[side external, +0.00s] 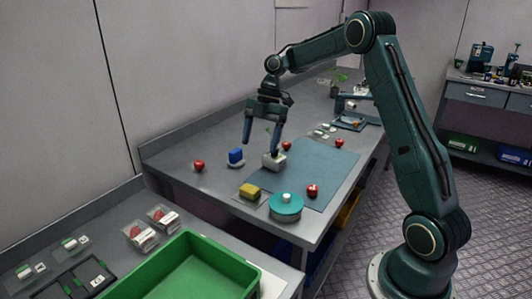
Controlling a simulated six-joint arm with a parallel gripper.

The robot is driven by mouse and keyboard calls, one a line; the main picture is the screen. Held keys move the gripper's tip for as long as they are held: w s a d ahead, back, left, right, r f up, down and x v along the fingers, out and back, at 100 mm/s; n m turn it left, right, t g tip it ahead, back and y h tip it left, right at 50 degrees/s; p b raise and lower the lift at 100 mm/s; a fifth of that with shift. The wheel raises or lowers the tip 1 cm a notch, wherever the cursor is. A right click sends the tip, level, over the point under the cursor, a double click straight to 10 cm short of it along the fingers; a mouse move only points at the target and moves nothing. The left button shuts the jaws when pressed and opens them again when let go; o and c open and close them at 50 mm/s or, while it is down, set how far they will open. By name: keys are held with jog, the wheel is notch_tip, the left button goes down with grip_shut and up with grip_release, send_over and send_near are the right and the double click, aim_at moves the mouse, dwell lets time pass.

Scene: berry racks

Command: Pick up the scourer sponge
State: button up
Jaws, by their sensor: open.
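A yellow block with a darker side, which looks like the scourer sponge (250,192), lies on the grey bench near its front edge, left of a round teal container. My gripper (261,147) points down over the bench, behind and above the sponge in the side external view. Its two fingers are spread apart, with nothing seen held between them. One fingertip is close to a small whitish box (274,162); I cannot tell whether they touch. The gripper is apart from the sponge.
A teal round container (286,204) stands right beside the sponge. A blue-grey mat (318,165) has free room. A green crate (185,270) stands at the front left.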

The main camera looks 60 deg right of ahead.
send_over(249, 189)
jog(key=d, duration=0.3)
jog(key=shift+a+f, duration=0.15)
jog(key=shift+f, duration=3.8)
jog(key=shift+x, duration=2.6)
jog(key=c, duration=1)
